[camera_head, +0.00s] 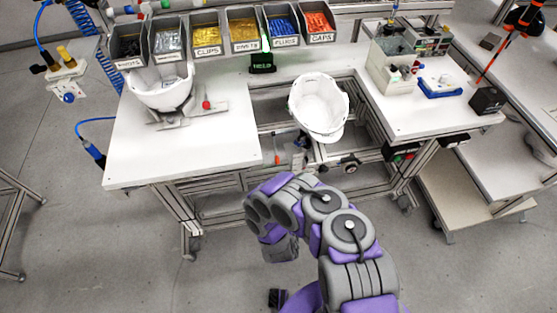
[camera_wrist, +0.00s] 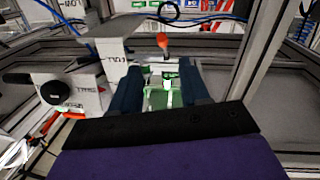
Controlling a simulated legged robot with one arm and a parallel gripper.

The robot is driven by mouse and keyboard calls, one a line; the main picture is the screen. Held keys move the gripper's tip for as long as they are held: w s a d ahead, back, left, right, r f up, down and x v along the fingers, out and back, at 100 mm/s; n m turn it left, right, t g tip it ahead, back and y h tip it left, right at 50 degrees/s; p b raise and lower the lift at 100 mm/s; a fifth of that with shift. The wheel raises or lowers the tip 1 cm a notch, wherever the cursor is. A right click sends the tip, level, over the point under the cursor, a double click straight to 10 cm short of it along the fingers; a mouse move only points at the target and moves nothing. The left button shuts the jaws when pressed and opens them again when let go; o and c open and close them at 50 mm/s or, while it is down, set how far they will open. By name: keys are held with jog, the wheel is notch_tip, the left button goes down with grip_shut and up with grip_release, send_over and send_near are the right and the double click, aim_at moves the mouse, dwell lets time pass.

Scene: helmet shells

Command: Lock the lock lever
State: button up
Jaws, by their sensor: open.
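In the wrist view my gripper (camera_wrist: 160,68) is open, its two dark fingers apart with nothing gripped. A lever with an orange-red tip (camera_wrist: 162,40) stands beyond the fingertips, roughly in line with the gap between them; it looks like the lock lever, and I see no contact. White fixture blocks (camera_wrist: 110,48) stand left of the fingers. The arm hides my gripper there.
A second white shell (camera_head: 162,90) rests on the left table (camera_head: 180,145), beside a stand with a red knob (camera_head: 206,104). Labelled bins (camera_head: 225,32) line the back. In the wrist view a black knob (camera_wrist: 18,78) is left, and frame bars (camera_wrist: 250,60) flank the right.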

aim_at(277, 161)
jog(key=w+b, duration=0.1)
jog(key=w, duration=0.2)
jog(key=w+a+b, duration=0.1)
jog(key=w+b, duration=0.1)
jog(key=w, duration=0.2)
jog(key=w+b, duration=0.1)
jog(key=w, duration=0.3)
jog(key=shift+w+a, duration=0.15)
jog(key=shift+a, duration=0.25)
jog(key=shift+w+a+b, duration=0.2)
jog(key=shift+w+b, duration=0.2)
jog(key=shift+w, duration=0.15)
jog(key=shift+w+a, duration=0.1)
jog(key=shift+a, duration=0.2)
jog(key=shift+d, duration=0.25)
jog(key=c, duration=0.5)
jog(key=shift+a, duration=0.1)
grip_shut()
